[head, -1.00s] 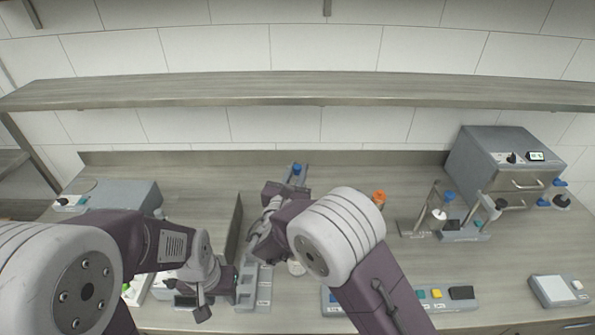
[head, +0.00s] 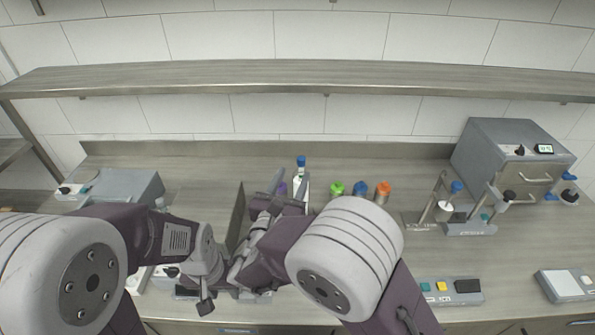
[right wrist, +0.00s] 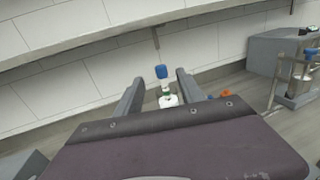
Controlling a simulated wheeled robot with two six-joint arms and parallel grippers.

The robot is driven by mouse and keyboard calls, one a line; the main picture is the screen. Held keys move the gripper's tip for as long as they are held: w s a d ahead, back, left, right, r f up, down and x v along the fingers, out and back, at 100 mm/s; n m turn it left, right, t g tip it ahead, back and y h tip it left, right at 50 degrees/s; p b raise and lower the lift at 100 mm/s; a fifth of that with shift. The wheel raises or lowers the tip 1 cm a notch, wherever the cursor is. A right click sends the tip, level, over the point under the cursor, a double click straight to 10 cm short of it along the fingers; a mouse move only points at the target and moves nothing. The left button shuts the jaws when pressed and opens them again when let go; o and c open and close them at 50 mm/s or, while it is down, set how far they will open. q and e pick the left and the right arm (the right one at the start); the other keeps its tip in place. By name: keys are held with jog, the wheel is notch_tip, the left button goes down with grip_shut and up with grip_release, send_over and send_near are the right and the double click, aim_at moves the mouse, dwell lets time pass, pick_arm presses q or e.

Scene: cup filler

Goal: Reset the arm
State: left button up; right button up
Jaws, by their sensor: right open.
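My right arm reaches in from the lower right in the head view, and its gripper (head: 290,186) is above the middle of the counter. In the right wrist view its two fingers (right wrist: 160,92) are apart with nothing held between them. A blue-capped white bottle (right wrist: 166,88) shows beyond and between the fingers; it also shows in the head view (head: 300,170), standing upright behind the gripper. My left arm comes in from the left, and its gripper (head: 205,300) points down near the front of the counter. Its fingers are too unclear to judge.
Green (head: 337,189), blue (head: 360,188) and orange (head: 383,190) capped bottles stand right of my right gripper. A grey oven-like box (head: 500,160) is at the back right. A button panel (head: 450,290) lies at front right. A shelf (head: 400,80) spans the wall above.

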jog(key=shift+s, duration=0.35)
